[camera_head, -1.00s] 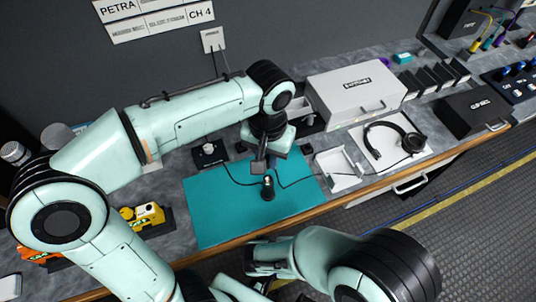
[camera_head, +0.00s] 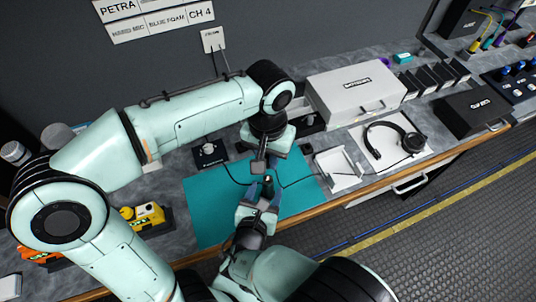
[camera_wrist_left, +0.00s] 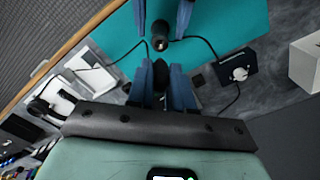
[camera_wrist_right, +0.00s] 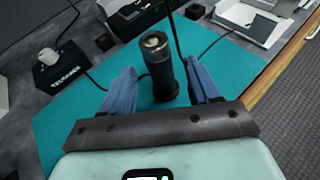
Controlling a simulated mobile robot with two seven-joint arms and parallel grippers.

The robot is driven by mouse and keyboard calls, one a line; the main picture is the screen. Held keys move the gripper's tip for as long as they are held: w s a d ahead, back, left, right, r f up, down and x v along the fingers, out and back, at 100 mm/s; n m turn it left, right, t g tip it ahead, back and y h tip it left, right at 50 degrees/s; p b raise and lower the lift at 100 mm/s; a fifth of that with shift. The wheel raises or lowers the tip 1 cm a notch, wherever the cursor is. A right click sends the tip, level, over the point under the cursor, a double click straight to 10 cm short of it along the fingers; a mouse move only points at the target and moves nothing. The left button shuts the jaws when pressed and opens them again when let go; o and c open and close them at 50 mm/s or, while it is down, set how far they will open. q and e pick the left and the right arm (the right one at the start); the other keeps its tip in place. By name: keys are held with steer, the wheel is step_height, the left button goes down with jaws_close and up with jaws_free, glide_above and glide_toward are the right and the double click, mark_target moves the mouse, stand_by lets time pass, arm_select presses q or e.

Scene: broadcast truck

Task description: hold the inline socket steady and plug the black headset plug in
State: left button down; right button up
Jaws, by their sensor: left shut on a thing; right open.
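The inline socket (camera_wrist_right: 160,72) is a black cylinder with a bright metal end, standing about upright over the teal mat (camera_head: 210,210); a cable from the small black box appears to lead to it. My right gripper (camera_wrist_right: 160,88) is open, one finger on each side of the socket. My left gripper (camera_head: 262,165) is above and just behind the socket, shut on a dark rounded thing that appears to be the black headset plug (camera_wrist_left: 160,76). The fingers mostly hide the plug in the head view. In the left wrist view the socket (camera_wrist_left: 160,42) shows between the right fingers, apart from the plug.
The small black box (camera_head: 209,152) with a knob stands left of my left gripper. The headset (camera_head: 395,142) lies on a white panel to the right, beside a white tray (camera_head: 337,172). A large grey case (camera_head: 355,92) stands behind. Thin cables cross the mat.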

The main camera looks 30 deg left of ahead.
steer(key=shift+x, duration=2.4)
steer(key=c, duration=1.1)
steer(key=shift+o, duration=0.2)
